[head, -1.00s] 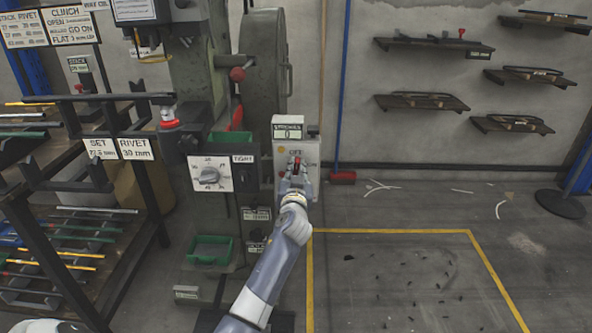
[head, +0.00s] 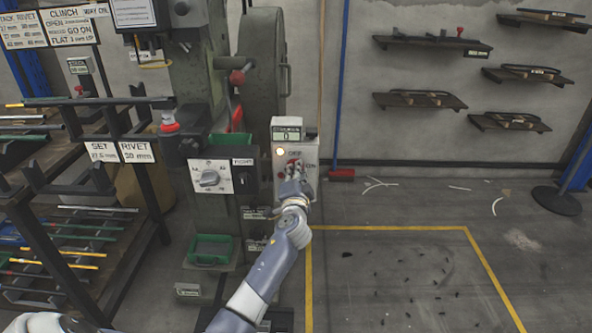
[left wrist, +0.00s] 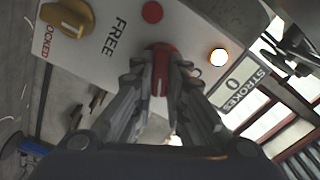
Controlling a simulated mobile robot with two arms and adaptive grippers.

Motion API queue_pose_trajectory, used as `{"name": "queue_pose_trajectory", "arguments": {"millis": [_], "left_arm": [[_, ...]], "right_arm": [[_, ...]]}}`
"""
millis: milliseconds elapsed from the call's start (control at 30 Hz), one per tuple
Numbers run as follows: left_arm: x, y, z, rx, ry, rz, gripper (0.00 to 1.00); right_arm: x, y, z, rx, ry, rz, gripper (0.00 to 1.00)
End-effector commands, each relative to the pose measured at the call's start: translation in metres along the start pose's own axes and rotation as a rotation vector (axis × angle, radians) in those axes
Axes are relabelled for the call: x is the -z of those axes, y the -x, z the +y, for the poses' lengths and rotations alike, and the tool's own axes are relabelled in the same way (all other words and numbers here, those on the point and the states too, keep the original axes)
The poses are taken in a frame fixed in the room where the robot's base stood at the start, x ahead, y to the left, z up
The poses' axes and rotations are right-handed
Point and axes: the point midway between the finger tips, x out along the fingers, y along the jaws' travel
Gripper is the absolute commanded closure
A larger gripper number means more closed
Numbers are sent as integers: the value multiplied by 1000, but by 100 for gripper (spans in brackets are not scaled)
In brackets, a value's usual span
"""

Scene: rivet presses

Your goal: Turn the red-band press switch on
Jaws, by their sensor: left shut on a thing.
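The red switch lever (left wrist: 160,68) is on the front of the white control box (head: 308,182) at the press. My left gripper (head: 293,178) is shut on the lever; in the left wrist view its two fingers (left wrist: 162,88) close around the red handle from both sides. OFF and ON labels show beside the lever in the head view. My fingers partly hide the lever there, so its exact angle is hard to read. The lamp (head: 280,152) glows, also bright in the left wrist view (left wrist: 219,57). The strokes counter (head: 287,135) shows 0. My right gripper is out of view.
A yellow knob (left wrist: 68,17) and red button (left wrist: 152,12) are close to my fingers. Floor inside the yellow outline (head: 390,229) is clear except for debris.

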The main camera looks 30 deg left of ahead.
Motion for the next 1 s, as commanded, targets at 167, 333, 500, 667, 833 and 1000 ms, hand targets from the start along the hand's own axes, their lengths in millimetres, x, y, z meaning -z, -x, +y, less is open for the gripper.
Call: {"name": "queue_pose_trajectory", "arguments": {"millis": [167, 333, 500, 667, 833, 1000], "left_arm": [[0, 0, 0, -2, -163, -1, 100], [0, 0, 1, -2, -294, -1, 100], [0, 0, 2, -3, -391, 0, 100], [-1, 0, 3, -3, -454, 0, 100], [-1, 0, 4, -2, -487, 0, 100], [-1, 0, 4, -2, -498, 0, 100]], "right_arm": [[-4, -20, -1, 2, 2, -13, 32], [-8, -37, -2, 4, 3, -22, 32], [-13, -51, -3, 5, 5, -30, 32], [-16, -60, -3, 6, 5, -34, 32], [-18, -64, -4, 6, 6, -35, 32], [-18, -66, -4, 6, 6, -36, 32]]}}
